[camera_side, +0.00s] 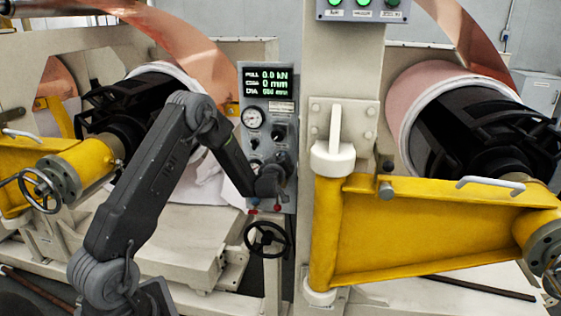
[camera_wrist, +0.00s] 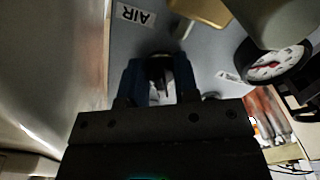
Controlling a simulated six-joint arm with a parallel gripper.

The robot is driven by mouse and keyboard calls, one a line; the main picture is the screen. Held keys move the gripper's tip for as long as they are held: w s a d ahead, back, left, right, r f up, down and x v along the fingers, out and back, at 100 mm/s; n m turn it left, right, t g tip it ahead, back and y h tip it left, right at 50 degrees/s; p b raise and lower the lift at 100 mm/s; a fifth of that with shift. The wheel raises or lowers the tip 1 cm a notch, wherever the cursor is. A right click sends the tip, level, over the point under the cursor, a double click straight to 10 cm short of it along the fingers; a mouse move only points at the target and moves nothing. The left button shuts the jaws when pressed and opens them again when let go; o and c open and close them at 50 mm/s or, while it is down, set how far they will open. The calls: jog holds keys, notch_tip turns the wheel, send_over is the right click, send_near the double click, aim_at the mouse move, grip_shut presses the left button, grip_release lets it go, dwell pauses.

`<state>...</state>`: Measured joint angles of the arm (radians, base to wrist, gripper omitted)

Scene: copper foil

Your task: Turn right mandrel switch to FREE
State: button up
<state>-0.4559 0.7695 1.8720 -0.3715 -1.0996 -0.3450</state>
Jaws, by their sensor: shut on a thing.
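The control panel (camera_side: 284,110) stands between the two rolls, with a lit display, gauges and dark switches. One dark switch (camera_side: 278,132) shows above my gripper (camera_side: 272,184), which is at the panel's lower right. In the wrist view my gripper (camera_wrist: 160,82) has its two dark fingers closed around a small dark knob (camera_wrist: 161,65) on the grey panel face. The knob's pointer direction and its markings are hidden or too small to read. I cannot tell from a label that it is the right mandrel switch.
A round gauge (camera_wrist: 272,64) and an AIR label (camera_wrist: 134,13) are near my gripper in the wrist view. A black handwheel (camera_side: 266,239) is below the panel. A beige column (camera_side: 340,70) and yellow arm (camera_side: 420,235) stand close to the right.

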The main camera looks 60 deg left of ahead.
jog(key=m, duration=0.5)
jog(key=shift+s+m, duration=0.1)
jog(key=shift+m, duration=0.3)
jog(key=m, duration=0.6)
jog(key=shift+a, duration=0.15)
jog(key=shift+s, duration=0.1)
dwell(0.3)
jog(key=o, duration=0.6)
jog(key=shift+c, duration=0.2)
jog(key=v, duration=1.4)
